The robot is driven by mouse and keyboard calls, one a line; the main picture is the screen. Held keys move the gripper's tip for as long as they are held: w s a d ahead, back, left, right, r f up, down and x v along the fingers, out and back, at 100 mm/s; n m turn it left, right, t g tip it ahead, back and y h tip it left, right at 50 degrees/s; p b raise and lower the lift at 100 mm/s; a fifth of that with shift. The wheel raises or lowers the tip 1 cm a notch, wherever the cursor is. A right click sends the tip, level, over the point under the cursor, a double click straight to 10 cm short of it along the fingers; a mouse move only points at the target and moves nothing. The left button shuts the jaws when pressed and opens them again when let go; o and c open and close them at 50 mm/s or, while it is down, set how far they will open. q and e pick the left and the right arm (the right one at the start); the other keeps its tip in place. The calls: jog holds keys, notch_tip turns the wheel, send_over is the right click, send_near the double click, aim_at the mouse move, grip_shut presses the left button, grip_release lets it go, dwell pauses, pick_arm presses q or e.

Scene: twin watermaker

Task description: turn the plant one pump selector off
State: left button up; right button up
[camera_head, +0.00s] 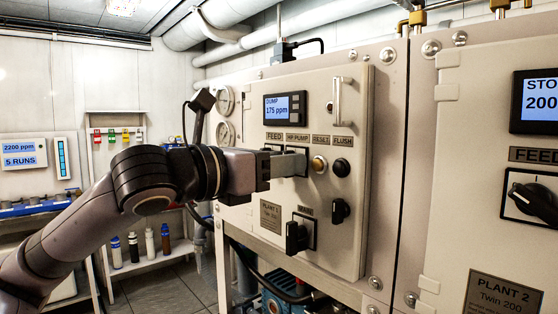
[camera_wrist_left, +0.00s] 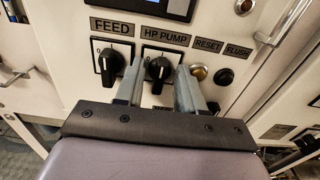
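The plant 1 panel (camera_head: 345,240) has a row labelled FEED, HP PUMP, RESET and FLUSH. The black HP PUMP selector (camera_wrist_left: 158,70) shows in the left wrist view, its handle roughly upright with a pale mark near the top. My left gripper (camera_wrist_left: 160,70) is open, one finger on each side of this selector, with a gap visible on both sides; contact cannot be told. In the head view my left gripper (camera_head: 298,163) reaches the panel and mostly hides the selector. The black FEED selector (camera_wrist_left: 110,62) is just left of the left finger. My right gripper is not in view.
The gold RESET button (camera_head: 318,164) and black FLUSH button (camera_head: 341,167) are close right of the fingers. A large black selector (camera_head: 299,236) projects below. A display (camera_head: 285,108) reads DUMP 175 ppm. A metal handle (camera_head: 337,101) stands out above. Plant 2 (camera_head: 465,210) is right.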

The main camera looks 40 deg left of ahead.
pick_arm(q)
grip_shut()
jog(key=shift+n, duration=0.3)
jog(key=n+b, duration=0.1)
jog(key=n, duration=1)
jog(key=shift+n, duration=0.3)
dwell(0.3)
